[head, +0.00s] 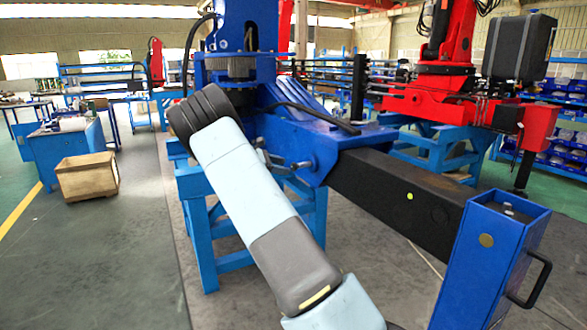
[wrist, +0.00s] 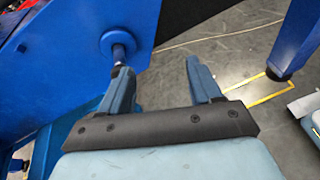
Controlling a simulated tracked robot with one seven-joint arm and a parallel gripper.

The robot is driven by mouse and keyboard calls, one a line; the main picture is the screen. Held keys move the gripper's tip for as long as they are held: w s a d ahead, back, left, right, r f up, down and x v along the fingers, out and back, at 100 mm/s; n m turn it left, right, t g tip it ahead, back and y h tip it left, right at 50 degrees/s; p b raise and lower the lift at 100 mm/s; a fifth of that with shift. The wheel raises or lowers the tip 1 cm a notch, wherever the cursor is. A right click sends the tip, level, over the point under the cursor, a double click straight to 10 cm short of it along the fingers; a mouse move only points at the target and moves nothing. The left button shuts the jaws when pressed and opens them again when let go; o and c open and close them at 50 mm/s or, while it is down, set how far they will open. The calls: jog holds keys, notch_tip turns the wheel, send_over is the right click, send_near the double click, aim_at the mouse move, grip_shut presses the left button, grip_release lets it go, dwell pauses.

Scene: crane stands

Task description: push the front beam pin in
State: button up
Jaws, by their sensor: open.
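A grey metal pin (wrist: 119,52) sticks out of a round blue collar on the blue beam housing (wrist: 60,45) in the wrist view. In the head view a small pin (head: 301,165) shows on the side of the blue housing, by the root of the black beam (head: 400,195). My gripper (wrist: 157,67) is open, with nothing between its fingers. Its left fingertip is at the pin's outer end in the picture; I cannot tell whether they touch. The right finger is clear of the pin. In the head view my arm hides most of the gripper.
The black beam runs right to a blue end box (head: 490,260) with a black handle. A blue stand (head: 203,245) carries the crane. A wooden crate (head: 88,178) sits on the floor at left. A red crane (head: 440,90) stands behind at right.

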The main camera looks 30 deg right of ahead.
aim_at(292, 167)
jog(key=w+a+f+n+t+h, duration=0.2)
jog(key=w+a+f+n+h, duration=0.25)
jog(key=w, duration=0.35)
jog(key=shift+y, duration=0.25)
jog(key=d, duration=1.4)
jog(key=shift+w+d+f, duration=0.1)
jog(key=shift+w+f, duration=0.1)
jog(key=shift+f, duration=0.15)
grip_shut()
